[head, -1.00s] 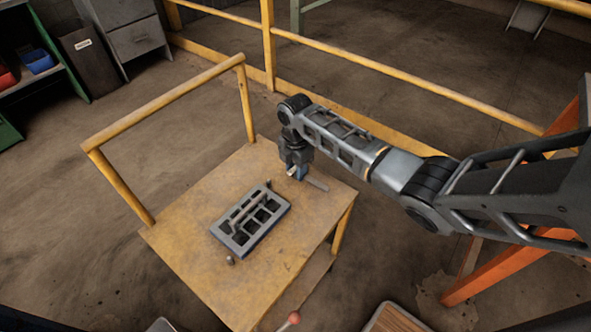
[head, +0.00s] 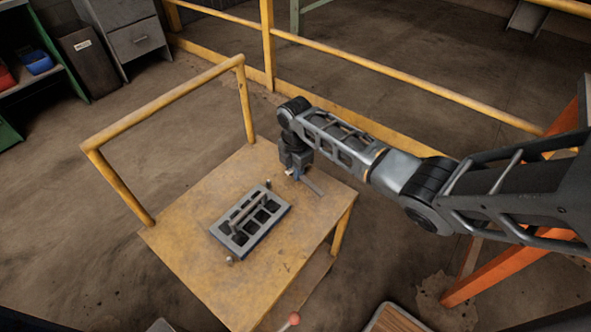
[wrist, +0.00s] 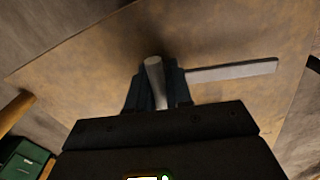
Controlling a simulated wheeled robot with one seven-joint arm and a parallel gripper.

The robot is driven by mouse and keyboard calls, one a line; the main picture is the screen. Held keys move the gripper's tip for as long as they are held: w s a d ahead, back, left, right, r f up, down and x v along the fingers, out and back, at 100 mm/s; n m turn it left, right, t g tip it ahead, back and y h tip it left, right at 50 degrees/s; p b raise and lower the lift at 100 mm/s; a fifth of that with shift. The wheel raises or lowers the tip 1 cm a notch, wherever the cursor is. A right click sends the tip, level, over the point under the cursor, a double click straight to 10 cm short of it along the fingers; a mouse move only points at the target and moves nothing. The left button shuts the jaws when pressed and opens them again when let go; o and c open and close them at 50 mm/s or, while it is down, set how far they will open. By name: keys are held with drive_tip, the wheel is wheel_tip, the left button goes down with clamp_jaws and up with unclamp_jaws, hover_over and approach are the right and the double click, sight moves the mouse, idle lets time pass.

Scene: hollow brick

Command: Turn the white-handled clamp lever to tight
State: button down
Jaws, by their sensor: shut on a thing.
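My gripper (head: 293,174) points down over the far right part of the yellow cart top. In the wrist view its dark fingers (wrist: 157,92) are shut on a pale, white-grey handle (wrist: 154,72) that stands between them. A flat grey bar (wrist: 232,71) extends from beside the fingers to the right; it also shows in the head view (head: 313,186), pointing toward the lower right. The fingers hide the lever's pivot and the join between handle and bar. No tight mark is readable.
A grey hollow brick (head: 262,228) with a bar across it lies on the cart top (head: 190,215), left of my gripper. A small knob (head: 229,260) stands at its near end. A yellow rail (head: 165,100) rises along the cart's left side.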

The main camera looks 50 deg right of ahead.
drive_tip(key=shift+m, duration=0.3)
drive_tip(key=m+p, duration=0.2)
drive_tip(key=shift+a+r+m, duration=0.1)
drive_tip(key=shift+r+m, duration=0.05)
drive_tip(key=shift+m, duration=0.25)
drive_tip(key=m+p, duration=0.2)
drive_tip(key=m, duration=0.3)
drive_tip(key=m+p, duration=0.1)
drive_tip(key=m, duration=0.4)
drive_tip(key=shift+m+p, duration=0.35)
drive_tip(key=shift+m, duration=1.95)
drive_tip(key=c, duration=1.1)
unclamp_jaws()
